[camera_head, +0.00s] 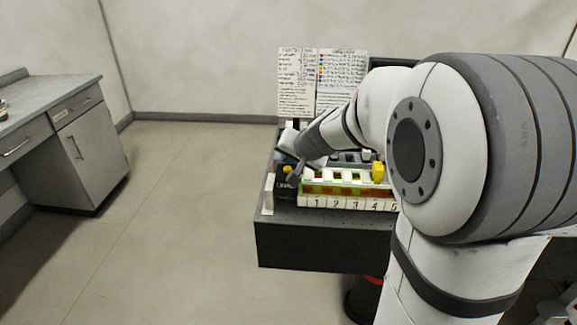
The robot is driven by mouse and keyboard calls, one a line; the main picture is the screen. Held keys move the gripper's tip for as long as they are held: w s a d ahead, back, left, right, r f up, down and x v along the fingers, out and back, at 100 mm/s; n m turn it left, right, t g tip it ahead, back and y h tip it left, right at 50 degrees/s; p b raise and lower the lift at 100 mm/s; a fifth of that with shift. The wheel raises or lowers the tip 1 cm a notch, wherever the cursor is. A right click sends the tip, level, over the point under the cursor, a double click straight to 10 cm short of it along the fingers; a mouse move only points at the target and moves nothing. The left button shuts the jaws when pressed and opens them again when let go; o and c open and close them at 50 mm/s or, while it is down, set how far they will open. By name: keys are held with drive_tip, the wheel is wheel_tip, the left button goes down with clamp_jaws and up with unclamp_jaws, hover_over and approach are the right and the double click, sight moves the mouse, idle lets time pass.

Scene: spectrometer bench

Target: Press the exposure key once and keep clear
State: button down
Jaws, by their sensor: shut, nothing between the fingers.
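My arm reaches from the right over a dark bench (320,248). My gripper (291,176) is small and dark in this view, pointing down at the bench's left end, just left of a numbered rack. Its fingers look closed, with nothing seen between them. Dark equipment (286,188) lies under and beside the fingertips. I cannot make out the exposure key there; it is too small or hidden by the gripper. I cannot tell whether the fingertips touch anything.
The rack (335,202), numbered from 1, holds colored samples in front of the gripper. A yellow piece (378,172) stands at its right. Handwritten sheets (296,85) stand behind. A grey cabinet (88,155) is far left; the floor between is clear. My arm hides the bench's right side.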

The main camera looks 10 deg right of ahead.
drive_tip(key=shift+r, duration=0.15)
wheel_tip(320, 180, up, 6)
drive_tip(key=p, duration=0.4)
idle(0.3)
drive_tip(key=shift+s, duration=0.1)
idle(0.5)
drive_tip(key=s+f+n+g+h, duration=0.1)
drive_tip(key=s+f+n+g, duration=0.1)
drive_tip(key=s, duration=1.1)
drive_tip(key=s+f+n+g+h, duration=0.1)
drive_tip(key=s+f+n+g, duration=0.1)
drive_tip(key=s, duration=1.2)
drive_tip(key=shift+f+n+g+h, duration=0.4)
drive_tip(key=shift+n+g, duration=0.3)
drive_tip(key=shift+g, duration=0.3)
